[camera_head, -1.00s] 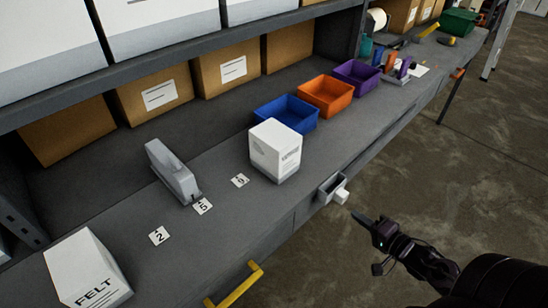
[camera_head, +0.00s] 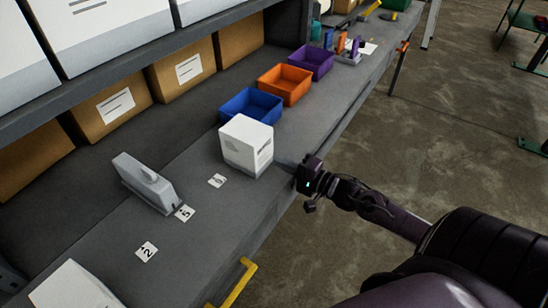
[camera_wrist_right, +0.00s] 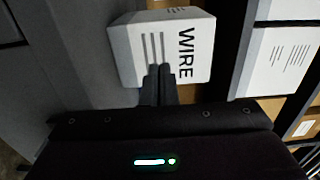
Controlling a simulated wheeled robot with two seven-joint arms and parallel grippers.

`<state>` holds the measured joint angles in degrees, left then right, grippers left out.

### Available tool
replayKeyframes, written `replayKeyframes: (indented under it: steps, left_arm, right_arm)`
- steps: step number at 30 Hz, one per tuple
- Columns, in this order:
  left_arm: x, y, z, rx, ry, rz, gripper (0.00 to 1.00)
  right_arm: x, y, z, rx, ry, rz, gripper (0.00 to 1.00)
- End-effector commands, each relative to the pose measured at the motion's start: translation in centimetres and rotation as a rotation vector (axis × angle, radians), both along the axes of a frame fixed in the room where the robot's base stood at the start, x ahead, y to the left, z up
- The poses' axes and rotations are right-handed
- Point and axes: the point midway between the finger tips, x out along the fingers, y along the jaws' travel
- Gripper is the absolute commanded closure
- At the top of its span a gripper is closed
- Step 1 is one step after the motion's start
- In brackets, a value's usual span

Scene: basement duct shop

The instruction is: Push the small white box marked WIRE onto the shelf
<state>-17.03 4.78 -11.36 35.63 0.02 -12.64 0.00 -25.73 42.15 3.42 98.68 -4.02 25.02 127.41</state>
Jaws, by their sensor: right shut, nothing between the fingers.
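The small white box (camera_head: 243,143) stands upright on the grey bench near its front edge, in front of the blue bin. In the right wrist view, WIRE shows on the white box (camera_wrist_right: 165,50), ahead of my fingers. My right gripper (camera_head: 281,164) is at the bench's front edge, just right of the box. In the right wrist view, the right gripper (camera_wrist_right: 158,77) is shut and empty, its tips at the box's near face. I cannot tell whether they touch it. The lower shelf (camera_head: 85,185) lies behind the box. My left gripper is out of view.
Blue (camera_head: 250,105), orange (camera_head: 285,84) and purple (camera_head: 311,61) bins stand behind the box. Another white box (camera_head: 75,289) is at the lower left. Cardboard boxes (camera_head: 187,72) line the back.

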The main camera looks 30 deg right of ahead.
Motion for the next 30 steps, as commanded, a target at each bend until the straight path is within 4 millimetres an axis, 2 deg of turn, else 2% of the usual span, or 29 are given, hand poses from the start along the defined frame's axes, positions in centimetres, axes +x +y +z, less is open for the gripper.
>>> replayKeyframes:
  steps: [3,8,23,26,30]
  left_arm:
    - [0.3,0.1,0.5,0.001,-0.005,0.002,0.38]
    - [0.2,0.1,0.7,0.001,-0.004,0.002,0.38]
    - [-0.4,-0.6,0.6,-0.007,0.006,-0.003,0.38]
    - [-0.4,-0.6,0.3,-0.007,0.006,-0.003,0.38]
    - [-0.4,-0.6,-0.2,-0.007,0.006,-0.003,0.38]
  right_arm:
    - [1.4,0.6,0.2,-0.001,-0.001,0.001,1.00]
    - [2.5,1.0,0.1,0.000,-0.001,0.000,1.00]
    - [3.1,1.3,0.0,0.001,-0.001,-0.001,1.00]
    - [4.3,1.7,0.0,0.004,-0.004,-0.004,1.00]
    - [7.2,2.9,0.0,0.006,-0.006,-0.003,1.00]
